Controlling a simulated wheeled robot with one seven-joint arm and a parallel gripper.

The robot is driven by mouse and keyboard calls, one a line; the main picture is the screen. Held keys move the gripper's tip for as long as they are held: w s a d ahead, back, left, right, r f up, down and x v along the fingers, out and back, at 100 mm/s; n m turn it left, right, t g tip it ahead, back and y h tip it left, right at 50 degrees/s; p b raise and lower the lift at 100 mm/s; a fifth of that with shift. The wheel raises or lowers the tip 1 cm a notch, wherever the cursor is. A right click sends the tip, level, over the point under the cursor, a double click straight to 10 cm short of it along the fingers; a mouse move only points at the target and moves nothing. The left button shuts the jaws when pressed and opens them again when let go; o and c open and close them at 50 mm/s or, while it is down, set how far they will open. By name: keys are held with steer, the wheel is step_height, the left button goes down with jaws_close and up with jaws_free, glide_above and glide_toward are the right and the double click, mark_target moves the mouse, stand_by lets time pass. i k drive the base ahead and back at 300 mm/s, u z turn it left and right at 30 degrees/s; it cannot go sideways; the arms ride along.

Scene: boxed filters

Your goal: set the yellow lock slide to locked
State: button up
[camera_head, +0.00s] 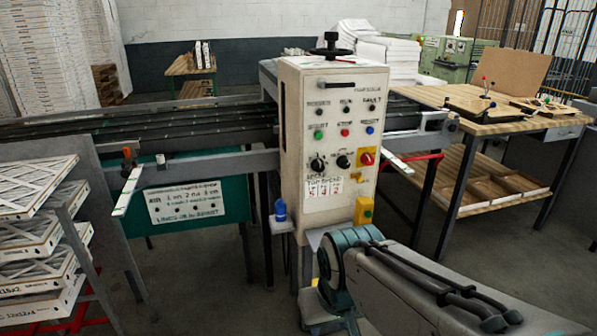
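A grey control box (330,130) stands in the middle of the head view. A small yellow block (364,210) with a green mark is fixed low on its right side. It may be the yellow lock slide, but it is too small to tell its position. My arm, with a teal joint, reaches in from the lower right, below and in front of this block. I do not see my gripper's fingers.
A red-and-yellow rotary switch (367,157) sits above the yellow block. Black knobs and coloured buttons cover the panel. A conveyor (190,130) runs left. A wooden bench (470,125) stands at right, and racked filters (38,240) at left. A blue bottle (280,210) stands beside the box.

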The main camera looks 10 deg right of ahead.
mark_target(357, 175)
steer(key=i, duration=1.25)
steer(key=z, duration=0.6)
